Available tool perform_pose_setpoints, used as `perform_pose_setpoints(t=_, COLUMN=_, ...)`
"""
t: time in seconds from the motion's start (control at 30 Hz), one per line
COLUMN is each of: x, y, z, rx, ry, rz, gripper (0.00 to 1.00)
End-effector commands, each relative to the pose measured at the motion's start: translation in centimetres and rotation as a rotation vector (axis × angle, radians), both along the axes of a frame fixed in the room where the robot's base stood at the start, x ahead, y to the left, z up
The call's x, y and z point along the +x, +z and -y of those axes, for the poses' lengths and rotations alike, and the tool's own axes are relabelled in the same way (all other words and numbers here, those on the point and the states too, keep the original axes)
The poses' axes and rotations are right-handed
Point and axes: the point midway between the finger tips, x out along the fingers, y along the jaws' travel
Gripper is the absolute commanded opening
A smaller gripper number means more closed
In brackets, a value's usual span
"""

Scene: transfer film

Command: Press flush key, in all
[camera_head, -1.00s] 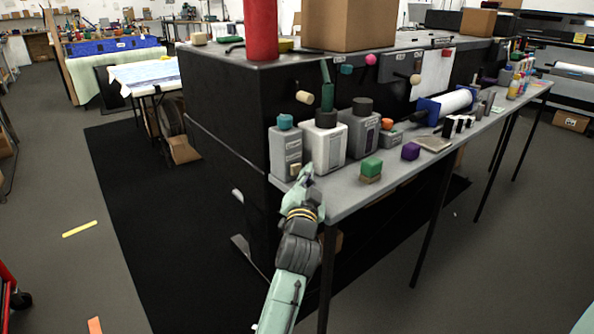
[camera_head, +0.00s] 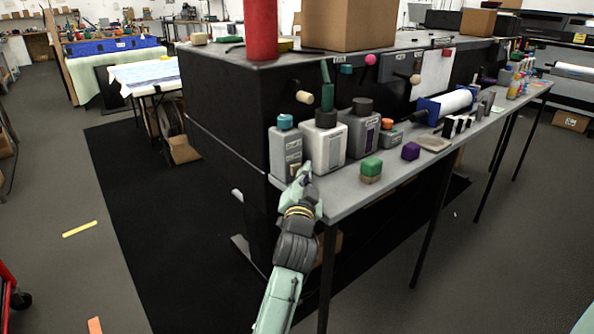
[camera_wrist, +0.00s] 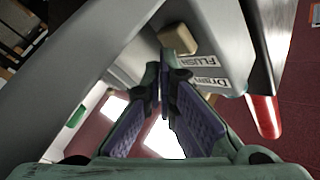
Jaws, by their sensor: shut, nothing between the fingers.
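The flush key is a beige block (camera_wrist: 178,38) beside a white label reading FLUSH (camera_wrist: 197,61) in the wrist view. A second label reading Drain (camera_wrist: 210,82) lies near it. My gripper (camera_wrist: 165,68) is shut and empty, its fingertips close below the beige key. I cannot tell whether they touch it. In the head view my gripper (camera_head: 303,172) is at the front of the grey box with a teal cap (camera_head: 283,150), at the near end of the bench. A beige patch shows on that box beside the fingertips.
A red handle (camera_wrist: 264,116) hangs right of the labels in the wrist view. In the head view, grey bottles (camera_head: 325,147) stand right of the box. A green and beige block (camera_head: 371,170) and a purple block (camera_head: 411,151) sit on the grey bench (camera_head: 350,192).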

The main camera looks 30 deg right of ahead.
Motion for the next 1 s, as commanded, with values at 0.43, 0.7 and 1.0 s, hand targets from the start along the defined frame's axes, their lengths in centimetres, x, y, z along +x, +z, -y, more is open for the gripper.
perform_pose_setpoints(t=0.43, x=0.4, y=0.0, z=0.0, rx=0.0, ry=0.001, rz=0.0, gripper=0.0)
perform_pose_setpoints(t=0.7, x=0.7, y=0.0, z=-0.1, rx=0.0, ry=0.001, rz=0.001, gripper=0.0)
perform_pose_setpoints(t=1.0, x=1.0, y=0.0, z=-0.1, rx=0.0, ry=0.001, rz=0.001, gripper=0.0)
